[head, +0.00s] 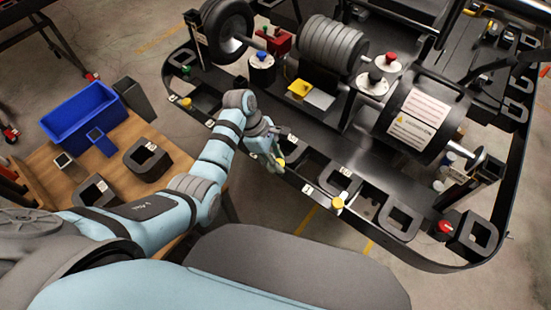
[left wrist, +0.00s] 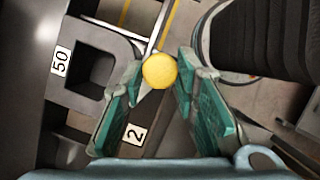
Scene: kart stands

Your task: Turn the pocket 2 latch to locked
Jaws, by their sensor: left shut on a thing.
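The pocket 2 latch has a round yellow knob (head: 281,162) on the near rail of the kart stand. In the left wrist view the yellow knob (left wrist: 159,71) sits between my fingertips, close to the plate marked 2 (left wrist: 135,133). My left gripper (head: 276,157) is shut on this knob, reaching down to the rail; it also shows in the left wrist view (left wrist: 158,85). The latch arm is mostly hidden under the knob and fingers, so I cannot tell its exact angle. My right gripper is not in view.
A black block marked 50 (left wrist: 92,62) sits beside the knob in the left wrist view. Other yellow knobs stand along the rail, one to the right (head: 338,203) and one far left (head: 186,103). A blue bin (head: 85,115) stands on the wooden table (head: 120,185) at left.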

